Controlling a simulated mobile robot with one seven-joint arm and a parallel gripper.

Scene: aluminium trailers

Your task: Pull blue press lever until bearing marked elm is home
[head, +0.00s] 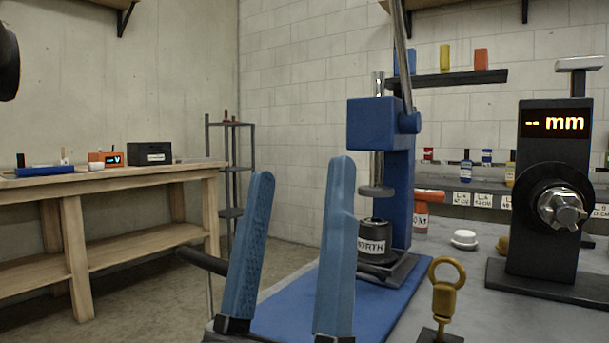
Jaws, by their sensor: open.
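The blue press (380,125) stands upright on the bench right of centre. Its lever, a grey metal rod (404,60), rises steeply from the hub on the press's right side and leaves the top of the frame. Below the ram's round grey foot (376,191) sits a dark cylindrical piece (377,233), with a gap between them. Its white label reads "ORTH", its left end cut off by my finger. I see no label reading elm. My gripper (302,168) is open and empty, its two blue fingers pointing up, nearer the camera and left of the press, apart from the lever.
A blue mat (290,308) lies before the press. A yellow ring-topped piece (445,290) stands at the front. A dark gauge (553,180) showing "-- mm" stands right. A white cap (465,239) lies between. A wooden workbench (110,180) stands left; floor between is clear.

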